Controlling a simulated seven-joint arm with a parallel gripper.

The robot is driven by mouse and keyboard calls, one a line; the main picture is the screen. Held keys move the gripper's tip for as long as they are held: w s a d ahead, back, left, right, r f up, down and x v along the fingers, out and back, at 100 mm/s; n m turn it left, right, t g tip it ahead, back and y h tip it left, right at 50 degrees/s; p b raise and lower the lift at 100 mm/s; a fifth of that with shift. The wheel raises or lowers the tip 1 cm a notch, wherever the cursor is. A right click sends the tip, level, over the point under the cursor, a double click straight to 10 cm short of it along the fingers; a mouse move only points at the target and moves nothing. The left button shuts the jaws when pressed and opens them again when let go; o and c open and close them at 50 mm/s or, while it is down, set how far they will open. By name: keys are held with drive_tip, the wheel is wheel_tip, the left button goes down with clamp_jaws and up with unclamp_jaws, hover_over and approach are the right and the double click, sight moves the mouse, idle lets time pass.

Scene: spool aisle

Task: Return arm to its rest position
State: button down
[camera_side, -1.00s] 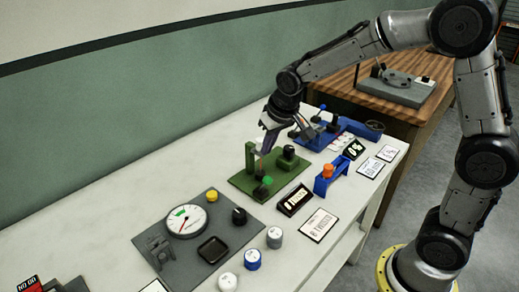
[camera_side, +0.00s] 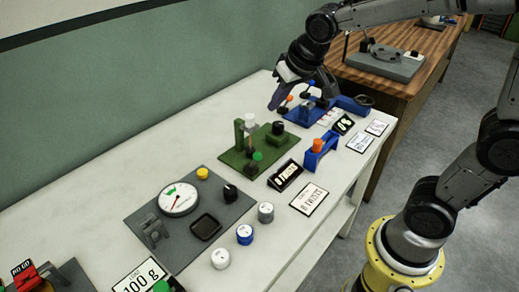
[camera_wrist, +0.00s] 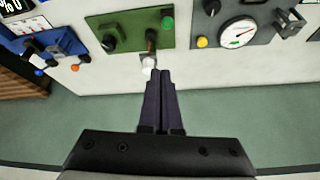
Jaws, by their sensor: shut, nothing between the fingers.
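My gripper (camera_side: 277,104) is in the air above the back of the white bench, behind and above the green fixture (camera_side: 240,160). Its fingers are shut and empty. In the wrist view the two dark fingers (camera_wrist: 161,75) lie side by side, with their tips near a white-capped post (camera_wrist: 148,64) on the green fixture; whether they touch it I cannot tell from this view, but in the side view they are apart. My arm reaches in from the upper right.
A grey gauge panel (camera_side: 150,225) stands left of the green fixture. A blue fixture (camera_side: 305,117) with levers is to the right. White, blue and grey weights (camera_side: 245,235) and cards stand in front. A wooden table (camera_side: 400,92) is behind right. The green wall (camera_side: 100,120) backs the bench.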

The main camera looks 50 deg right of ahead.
drive_tip(key=s+r+t, duration=0.1)
drive_tip(key=s+r, duration=0.3)
drive_tip(key=s, duration=0.8)
drive_tip(key=s+f+n, duration=0.1)
drive_tip(key=s+f, duration=0.1)
drive_tip(key=s, duration=0.2)
drive_tip(key=s+f+n+g, duration=0.1)
drive_tip(key=s+f, duration=0.1)
drive_tip(key=s, duration=0.3)
drive_tip(key=shift+a+f+y, duration=0.25)
drive_tip(key=shift+f+y, duration=0.05)
